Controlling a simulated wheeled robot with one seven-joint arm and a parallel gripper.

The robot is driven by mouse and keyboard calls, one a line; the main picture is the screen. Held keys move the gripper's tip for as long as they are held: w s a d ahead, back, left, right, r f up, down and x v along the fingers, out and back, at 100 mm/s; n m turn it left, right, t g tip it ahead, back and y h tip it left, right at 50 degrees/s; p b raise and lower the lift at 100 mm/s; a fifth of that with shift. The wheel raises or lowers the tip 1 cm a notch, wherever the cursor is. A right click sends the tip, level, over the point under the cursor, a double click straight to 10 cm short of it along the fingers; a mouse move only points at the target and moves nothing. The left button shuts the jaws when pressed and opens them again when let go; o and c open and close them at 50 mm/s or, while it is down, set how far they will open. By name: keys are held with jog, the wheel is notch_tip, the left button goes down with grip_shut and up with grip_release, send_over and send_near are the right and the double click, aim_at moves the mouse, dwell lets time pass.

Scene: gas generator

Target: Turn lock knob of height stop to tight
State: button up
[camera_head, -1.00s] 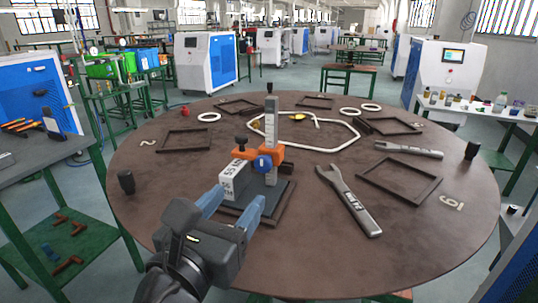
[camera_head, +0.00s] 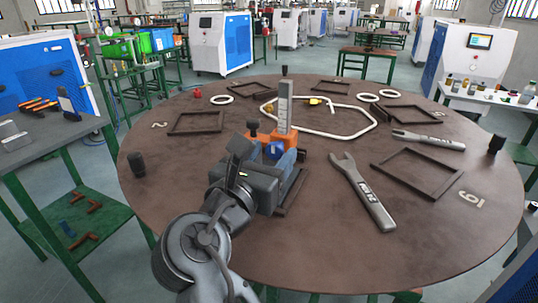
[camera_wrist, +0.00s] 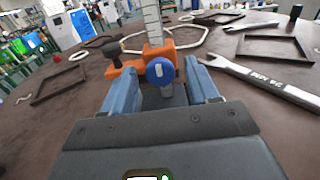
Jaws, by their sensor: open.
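The height stop has an upright grey scale post (camera_head: 285,108) and an orange slider (camera_head: 284,138) on a dark base. A round blue knob (camera_head: 275,150) with a pale mark faces me on the slider. It also shows in the wrist view (camera_wrist: 160,70). A black knob (camera_head: 252,127) stands on the slider's left side, also in the wrist view (camera_wrist: 112,46). My gripper (camera_wrist: 162,76) is open, its blue fingers left and right of the blue knob in the wrist picture. Contact cannot be told. In the head view my gripper's body hides much of the base.
The stop stands on a round brown table (camera_head: 325,255). A large wrench (camera_head: 362,193) lies just right of it, and a second wrench (camera_head: 428,139) lies farther right. Several dark frames, white rings and a bent white tube (camera_head: 350,137) lie around. The front right table area is clear.

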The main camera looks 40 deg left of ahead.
jog(key=c, duration=1)
jog(key=shift+m, duration=0.5)
jog(key=m+p, duration=0.1)
jog(key=m, duration=0.1)
jog(key=shift+m, duration=0.4)
jog(key=m, duration=0.5)
jog(key=shift+d+f+m+b, duration=0.1)
jog(key=shift+f+m+b, duration=0.05)
jog(key=shift+m+b, duration=0.2)
jog(key=m+b, duration=0.1)
jog(key=m, duration=0.3)
jog(key=shift+f+b, duration=0.1)
jog(key=shift+b, duration=0.25)
jog(key=m+b, duration=0.2)
jog(key=m, duration=0.3)
